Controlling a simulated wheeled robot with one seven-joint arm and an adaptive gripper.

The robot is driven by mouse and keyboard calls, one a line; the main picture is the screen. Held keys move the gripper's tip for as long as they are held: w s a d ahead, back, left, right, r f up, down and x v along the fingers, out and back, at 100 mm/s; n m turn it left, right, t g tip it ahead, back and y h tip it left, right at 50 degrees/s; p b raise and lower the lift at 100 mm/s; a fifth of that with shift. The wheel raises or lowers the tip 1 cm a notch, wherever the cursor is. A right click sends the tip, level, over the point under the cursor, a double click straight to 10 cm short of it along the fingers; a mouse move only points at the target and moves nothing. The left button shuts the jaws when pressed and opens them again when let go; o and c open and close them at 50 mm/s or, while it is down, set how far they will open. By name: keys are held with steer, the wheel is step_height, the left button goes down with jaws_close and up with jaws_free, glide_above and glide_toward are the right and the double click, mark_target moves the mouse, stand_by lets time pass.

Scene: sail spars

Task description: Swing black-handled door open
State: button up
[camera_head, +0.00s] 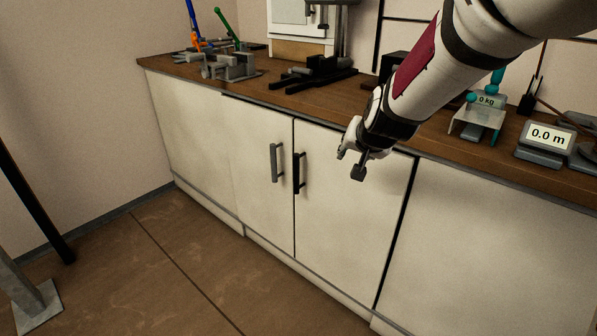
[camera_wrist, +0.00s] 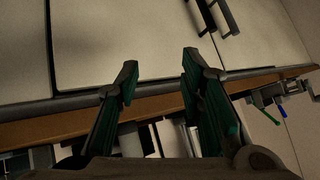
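The black-handled door (camera_head: 345,220) is the right one of two pale cabinet doors below the counter and looks closed. Its upright black handle (camera_head: 298,173) is near its left edge, beside the grey handle (camera_head: 275,162) of the left door (camera_head: 258,195). My gripper (camera_head: 352,165) hangs in front of the door's upper part, right of the black handle and apart from it. In the wrist view my gripper (camera_wrist: 160,72) has its two fingers spread with nothing between them. The black handle (camera_wrist: 206,15) shows at the top there, beyond the fingertips.
The wooden counter (camera_head: 250,90) overhangs the doors. It bears a vise (camera_head: 230,66), a black-based stand (camera_head: 318,74), a scale (camera_head: 478,115) and a display reading 0.0 m (camera_head: 547,139). The brown floor (camera_head: 130,270) before the doors is clear. A dark post (camera_head: 35,200) stands far left.

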steer(key=w+a+f+t+h+b, duration=0.1)
steer(key=w+a+f+t+b, duration=0.2)
steer(key=w+f, duration=0.4)
steer(key=w+a+f+t+h+b, duration=0.1)
steer(key=w+a+f+b, duration=0.2)
steer(key=w+f+b, duration=0.45)
steer(key=w+a+f+n+t+b, duration=0.2)
steer(key=a+f+t+b, duration=0.2)
steer(key=a+f, duration=0.4)
steer(key=shift+a+f+n+t+b, duration=0.3)
steer(key=shift+a+f+n+b, duration=0.1)
steer(key=shift+a, duration=0.15)
